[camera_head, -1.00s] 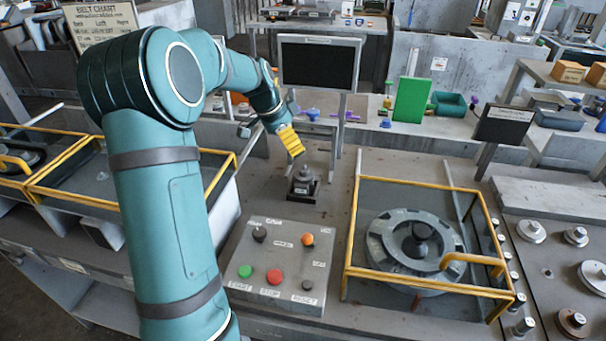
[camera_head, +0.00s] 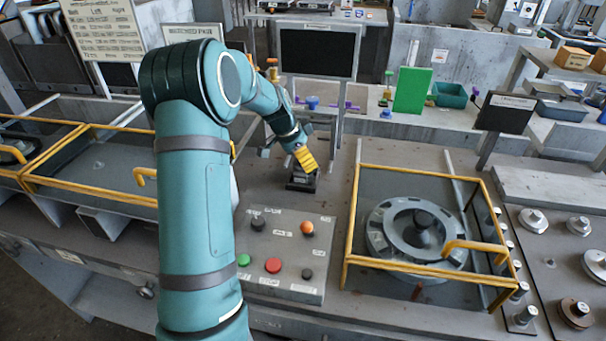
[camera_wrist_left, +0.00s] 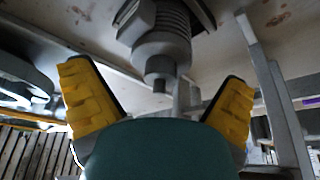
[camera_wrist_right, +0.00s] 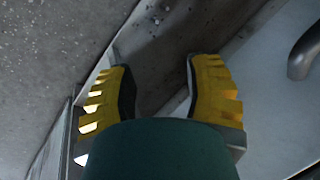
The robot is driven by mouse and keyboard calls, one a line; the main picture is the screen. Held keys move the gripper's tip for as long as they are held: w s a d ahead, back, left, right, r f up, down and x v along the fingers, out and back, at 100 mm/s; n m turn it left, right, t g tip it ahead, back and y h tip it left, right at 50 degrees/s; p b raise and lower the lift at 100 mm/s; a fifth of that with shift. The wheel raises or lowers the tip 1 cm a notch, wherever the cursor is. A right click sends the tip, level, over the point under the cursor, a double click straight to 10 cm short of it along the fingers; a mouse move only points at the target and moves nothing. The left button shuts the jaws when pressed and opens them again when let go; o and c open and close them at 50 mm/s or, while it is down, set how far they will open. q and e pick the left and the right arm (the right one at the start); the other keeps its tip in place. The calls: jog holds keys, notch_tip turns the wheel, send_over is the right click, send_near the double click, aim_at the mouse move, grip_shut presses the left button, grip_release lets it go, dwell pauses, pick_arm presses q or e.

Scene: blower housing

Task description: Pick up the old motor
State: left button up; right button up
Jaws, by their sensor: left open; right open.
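The grey motor (camera_wrist_left: 160,45) has a ribbed round body and a narrower stepped end. It stands on a dark square base (camera_head: 301,186) behind the button panel; in the head view my left gripper (camera_head: 306,160) hides most of it. In the left wrist view my left gripper (camera_wrist_left: 160,78) is open, its yellow fingers apart on both sides of the motor's narrow end. I see no contact. My right gripper (camera_wrist_right: 160,72) is open and empty in the right wrist view, over a grey surface; it is not in the head view.
A button panel (camera_head: 284,236) lies in front of the motor. To the right, a yellow-railed frame (camera_head: 352,215) surrounds a round grey blower housing (camera_head: 378,236). A black screen (camera_head: 318,52) stands behind. Yellow-railed bins (camera_head: 95,192) are at the left.

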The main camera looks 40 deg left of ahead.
pick_arm(q)
jog(key=x, duration=0.2)
jog(key=shift+w+f, duration=0.1)
jog(key=shift+f, duration=0.2)
jog(key=shift+r, duration=0.1)
jog(key=c, duration=1.4)
